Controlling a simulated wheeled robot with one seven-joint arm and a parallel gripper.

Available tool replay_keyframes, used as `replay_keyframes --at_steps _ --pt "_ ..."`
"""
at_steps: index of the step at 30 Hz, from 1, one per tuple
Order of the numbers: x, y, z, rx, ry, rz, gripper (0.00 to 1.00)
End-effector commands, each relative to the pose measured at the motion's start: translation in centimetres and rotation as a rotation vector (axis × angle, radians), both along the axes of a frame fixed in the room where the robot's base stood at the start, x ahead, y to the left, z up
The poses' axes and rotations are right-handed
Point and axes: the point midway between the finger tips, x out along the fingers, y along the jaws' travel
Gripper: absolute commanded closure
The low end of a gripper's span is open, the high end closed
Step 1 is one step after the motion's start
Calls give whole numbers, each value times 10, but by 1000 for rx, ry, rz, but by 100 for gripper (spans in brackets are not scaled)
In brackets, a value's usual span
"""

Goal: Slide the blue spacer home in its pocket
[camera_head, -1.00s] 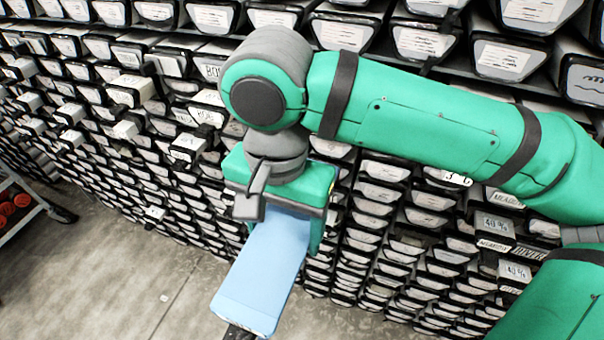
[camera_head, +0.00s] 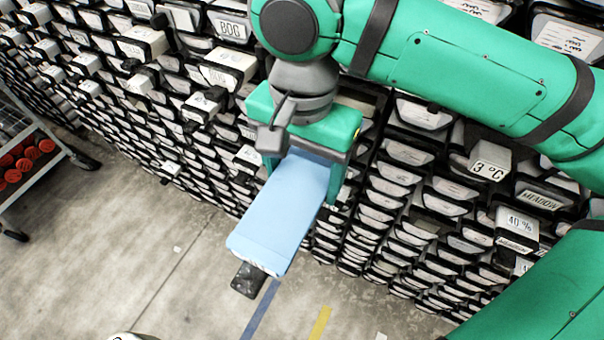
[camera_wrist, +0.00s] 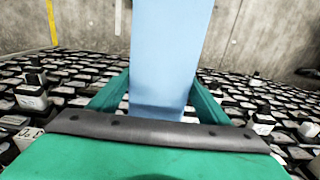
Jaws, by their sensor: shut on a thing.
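The blue spacer (camera_head: 285,210) is a long light-blue block, held out in the air in front of the rack. My gripper (camera_head: 305,165) is shut on its upper end, and the block's free end points down and left in the head view. A dark piece shows under that free end; I cannot tell what it belongs to. In the wrist view the spacer (camera_wrist: 170,55) stands between the two green fingers of my gripper (camera_wrist: 157,100). I cannot tell which opening is the spacer's pocket.
The rack wall of stacked black-framed liners (camera_head: 400,180) fills the back, with several labelled ends sticking out, such as the BOG one (camera_head: 229,27). A cart with red round things (camera_head: 30,158) stands at the left. The concrete floor (camera_head: 110,260) is open below.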

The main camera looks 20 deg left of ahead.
Motion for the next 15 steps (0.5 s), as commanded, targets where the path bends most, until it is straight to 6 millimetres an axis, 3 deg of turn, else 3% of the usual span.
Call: replay_keyframes --at_steps 15 --pt "42 -2 0 1 1 -3 51"
